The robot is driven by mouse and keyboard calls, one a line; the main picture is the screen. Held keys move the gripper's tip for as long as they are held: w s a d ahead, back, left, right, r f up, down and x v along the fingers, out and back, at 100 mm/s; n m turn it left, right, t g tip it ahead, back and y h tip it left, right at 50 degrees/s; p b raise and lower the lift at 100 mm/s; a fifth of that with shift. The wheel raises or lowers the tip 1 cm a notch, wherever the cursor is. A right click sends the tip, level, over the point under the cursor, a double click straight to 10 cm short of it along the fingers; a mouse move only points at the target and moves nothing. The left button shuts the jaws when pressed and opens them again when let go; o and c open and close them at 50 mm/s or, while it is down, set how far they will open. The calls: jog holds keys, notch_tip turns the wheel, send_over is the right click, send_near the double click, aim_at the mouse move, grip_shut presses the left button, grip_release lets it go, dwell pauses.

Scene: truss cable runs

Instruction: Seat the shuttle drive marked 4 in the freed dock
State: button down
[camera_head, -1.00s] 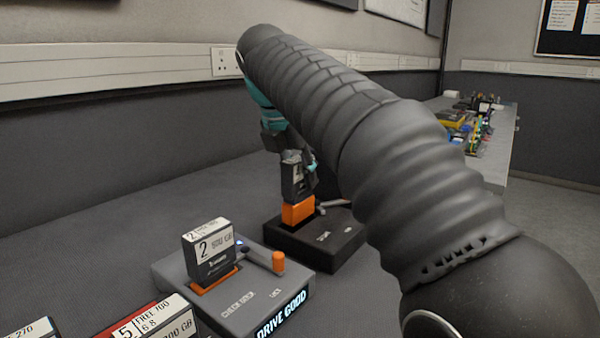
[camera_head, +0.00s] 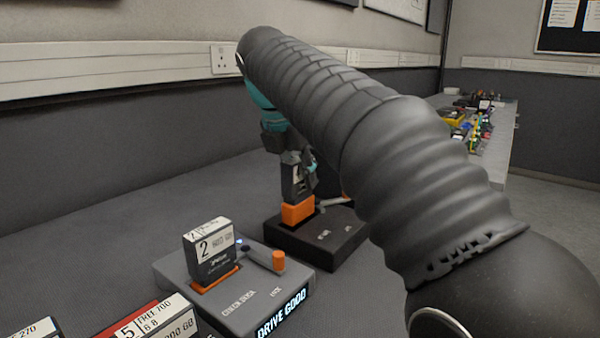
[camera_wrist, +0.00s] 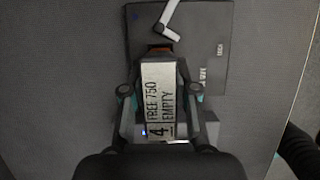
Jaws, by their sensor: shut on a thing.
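The drive marked 4 (camera_wrist: 160,92) has a white label reading "FREE 750 EMPTY" in the wrist view. My gripper (camera_wrist: 160,89) is shut on it, one finger on each side. In the head view the dark drive (camera_head: 297,181) stands upright under my gripper (camera_head: 296,160), over a black dock (camera_head: 325,249). An orange part (camera_head: 297,212) shows between the drive and the dock top. I cannot tell how deep the drive sits. The dock's grey lever (camera_wrist: 170,22) also shows. My arm hides part of the dock's right side.
A grey dock (camera_head: 240,300) reading "DRIVE GOOD" stands at the front left and holds the drive marked 2 (camera_head: 209,252). A drive marked 5 (camera_head: 150,322) lies at the bottom left. The grey bench (camera_head: 110,225) is clear behind them.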

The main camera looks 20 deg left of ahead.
aim_at(301, 192)
jog(key=shift+f, duration=1.95)
dwell(1.6)
jog(key=shift+c, duration=2.4)
grip_release()
jog(key=shift+r, duration=3.75)
